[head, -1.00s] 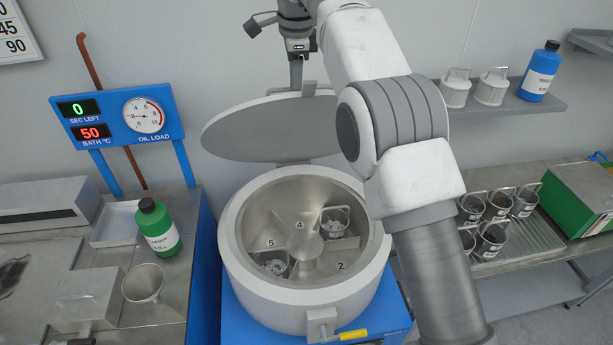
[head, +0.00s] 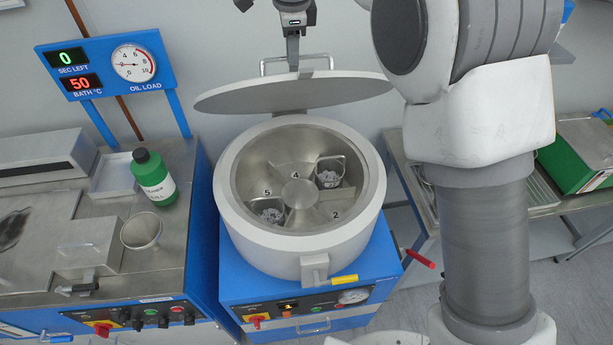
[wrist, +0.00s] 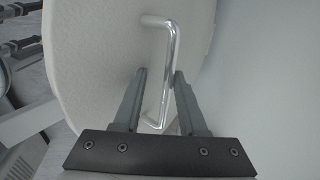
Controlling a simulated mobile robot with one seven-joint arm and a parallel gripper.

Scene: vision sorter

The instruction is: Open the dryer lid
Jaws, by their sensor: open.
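The dryer (head: 232,212) is a round light-grey drum on a blue base. Its lid (head: 295,95) is raised at the back, clear of the drum, so the steel inside shows. The lid's bright metal handle (head: 335,63) is on the far side of the lid. My gripper (head: 293,62) is at the handle, above the lid. In the wrist view my gripper (wrist: 153,95) is open, with the lower part of the handle (wrist: 171,60) between its fingers. The lid (wrist: 105,50) fills much of that view. I cannot tell whether a finger touches the handle.
Two baskets (head: 330,172) (head: 268,210) sit inside the drum among numbered compartments. My arm covers much of the right side.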

